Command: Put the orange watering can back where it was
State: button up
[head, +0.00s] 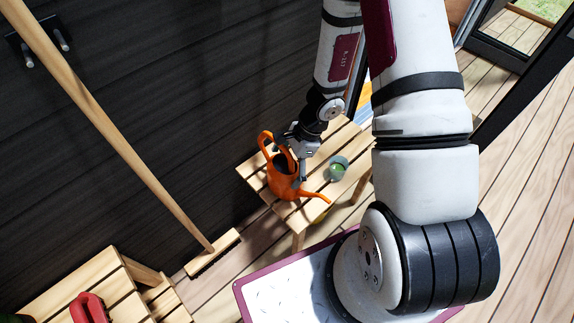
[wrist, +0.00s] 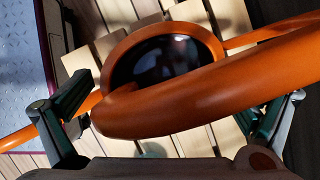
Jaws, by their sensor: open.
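The orange watering can (head: 283,186) stands upright on a small slatted wooden table (head: 259,178), its spout pointing right in the head view. My gripper (head: 296,166) is at the top of the can, by its handle. In the wrist view the can's thick orange handle (wrist: 210,98) crosses the space between my open fingers (wrist: 168,112), with the dark opening of the can behind it. Whether a finger touches the handle, I cannot tell.
A glass with something green (head: 338,168) stands on the table right of the can. A long-handled broom (head: 130,150) leans on the dark wall at left. A second slatted wooden piece (head: 118,284) with a red object (head: 90,308) is at lower left. Open plank floor (head: 530,230) lies right.

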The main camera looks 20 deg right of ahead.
jog(key=p+v, duration=0.4)
jog(key=v, duration=0.8)
jog(key=s+a+r+n, duration=0.2)
jog(key=a+r+n, duration=0.1)
jog(key=r, duration=0.4)
jog(key=s+a+r+n, duration=0.2)
jog(key=r+n, duration=0.2)
jog(key=r, duration=0.4)
jog(key=s+a+r+n, duration=0.2)
jog(key=a+r+n, duration=0.1)
jog(key=r, duration=0.4)
jog(key=s+d+r+n+h, duration=0.1)
jog(key=s+r+n, duration=0.3)
jog(key=s, duration=0.5)
jog(key=s+d+r+n+h, duration=0.2)
jog(key=s+r+n+h, duration=0.1)
jog(key=s, duration=0.6)
notch_tip(320, 180, up, 3)
jog(key=shift+s+d+f+n+t+h, duration=0.1)
jog(key=shift+s+d+n+t+h, duration=0.25)
jog(key=shift+n, duration=0.55)
jog(key=shift+a, duration=0.15)
notch_tip(320, 180, up, 19)
jog(key=t+p, duration=0.3)
jog(key=p, duration=1.5)
jog(key=shift+r, duration=0.25)
